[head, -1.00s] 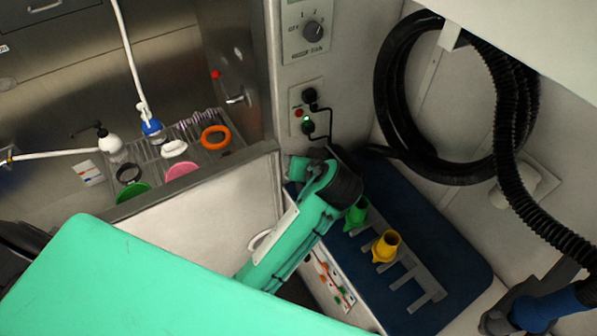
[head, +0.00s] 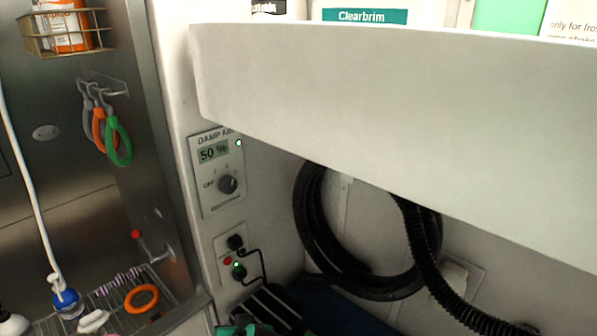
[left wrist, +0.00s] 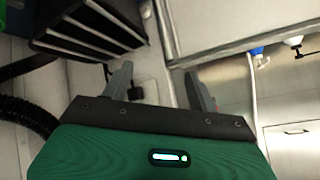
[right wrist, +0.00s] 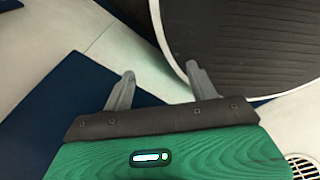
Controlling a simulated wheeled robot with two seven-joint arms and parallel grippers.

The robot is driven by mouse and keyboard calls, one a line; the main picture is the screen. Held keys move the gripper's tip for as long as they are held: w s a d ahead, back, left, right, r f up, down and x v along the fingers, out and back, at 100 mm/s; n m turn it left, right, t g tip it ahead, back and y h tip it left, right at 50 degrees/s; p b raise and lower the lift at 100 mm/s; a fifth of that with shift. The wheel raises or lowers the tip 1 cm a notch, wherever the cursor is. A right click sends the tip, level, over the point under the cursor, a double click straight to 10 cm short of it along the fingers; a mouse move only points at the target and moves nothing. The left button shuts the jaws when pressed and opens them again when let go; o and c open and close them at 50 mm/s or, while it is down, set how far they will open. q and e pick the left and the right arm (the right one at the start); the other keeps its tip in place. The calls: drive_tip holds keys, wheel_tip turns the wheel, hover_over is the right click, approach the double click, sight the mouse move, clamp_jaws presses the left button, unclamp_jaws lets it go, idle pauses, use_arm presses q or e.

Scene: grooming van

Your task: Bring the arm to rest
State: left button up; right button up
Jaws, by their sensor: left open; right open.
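My left gripper (left wrist: 158,72) shows in the left wrist view with its two grey fingers apart and nothing between them. A pale wall panel lies beyond the fingers. My right gripper (right wrist: 160,70) shows in the right wrist view, also open and empty, above a light floor and a dark blue mat (right wrist: 75,100).
A white overhead shelf (head: 400,120) spans the head view's upper right. A coiled black hose (head: 308,225) hangs below it. A wire rack with an orange ring (head: 141,298) is at lower left. A black ribbed surface with a curved grey rim (right wrist: 250,45) lies close beyond my right fingers.

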use_arm(q)
drive_tip(key=s+a+f+m+g+h, duration=0.2)
drive_tip(key=s+a+f+h, duration=0.15)
drive_tip(key=s, duration=0.75)
drive_tip(key=s+a+f+m+g+h, duration=0.25)
drive_tip(key=s+f, duration=0.25)
drive_tip(key=s, duration=0.7)
drive_tip(key=s+f+x, duration=0.1)
drive_tip(key=s+x, duration=0.2)
drive_tip(key=x, duration=1.2)
drive_tip(key=s+f+x, duration=0.1)
drive_tip(key=s+x, duration=0.3)
drive_tip(key=x, duration=1)
drive_tip(key=s+a+f+g, duration=0.1)
drive_tip(key=s+a+f, duration=0.1)
drive_tip(key=s+f, duration=1.7)
drive_tip(key=shift+a+f+m+g, duration=0.3)
drive_tip(key=shift+a+m+g, duration=0.05)
